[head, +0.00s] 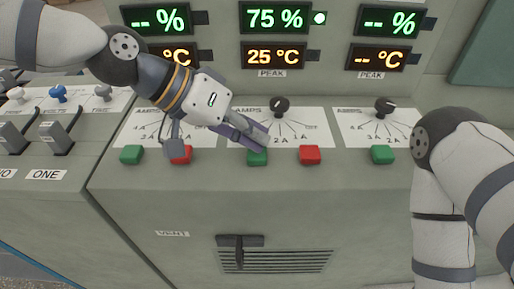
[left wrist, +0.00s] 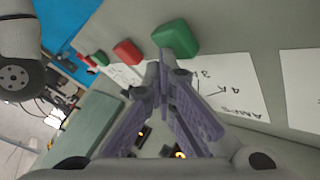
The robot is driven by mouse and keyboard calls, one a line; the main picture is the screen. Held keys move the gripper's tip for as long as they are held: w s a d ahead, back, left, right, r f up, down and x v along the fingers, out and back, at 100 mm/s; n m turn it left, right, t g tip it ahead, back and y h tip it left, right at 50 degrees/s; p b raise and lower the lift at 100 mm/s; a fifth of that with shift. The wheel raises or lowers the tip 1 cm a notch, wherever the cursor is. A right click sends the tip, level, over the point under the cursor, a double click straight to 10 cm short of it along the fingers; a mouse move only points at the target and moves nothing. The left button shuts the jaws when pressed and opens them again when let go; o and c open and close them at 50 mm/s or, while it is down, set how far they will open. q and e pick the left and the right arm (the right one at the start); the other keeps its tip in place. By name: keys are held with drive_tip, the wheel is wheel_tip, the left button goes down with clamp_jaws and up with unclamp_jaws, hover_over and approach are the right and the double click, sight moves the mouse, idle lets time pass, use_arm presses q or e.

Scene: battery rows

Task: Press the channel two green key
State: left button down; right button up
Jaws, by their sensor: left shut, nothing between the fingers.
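The channel two green key (head: 257,159) sits on the front ledge of the middle panel, below its amps dial. My left gripper (head: 262,147) is shut and empty, pointing down with its purple fingers just above and behind the key, partly overlapping it in the head view. In the left wrist view the green key (left wrist: 175,38) is large, just beyond the closed fingertips (left wrist: 160,62); I cannot tell whether they touch it. The channel two red key (head: 309,155) is to its right. My right arm shows at the right edge, but its gripper is out of view.
Another green key (head: 131,155) and red key (head: 180,155) lie left, the red one partly covered by my left gripper. A third green key (head: 382,155) lies right. The middle display (head: 275,19) reads 75 %, with a lit lamp (head: 320,18). Switches (head: 55,138) stand far left.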

use_arm(q)
drive_tip(key=shift+r+p, duration=0.35)
drive_tip(key=shift+r, duration=0.5)
use_arm(e)
drive_tip(key=shift+w+r, duration=0.5)
use_arm(q)
wheel_tip(320, 180, up, 5)
drive_tip(key=shift+p, duration=0.8)
use_arm(e)
drive_tip(key=shift+w+r+t, duration=0.6)
drive_tip(key=shift+w+r, duration=0.35)
drive_tip(key=shift+w, duration=0.05)
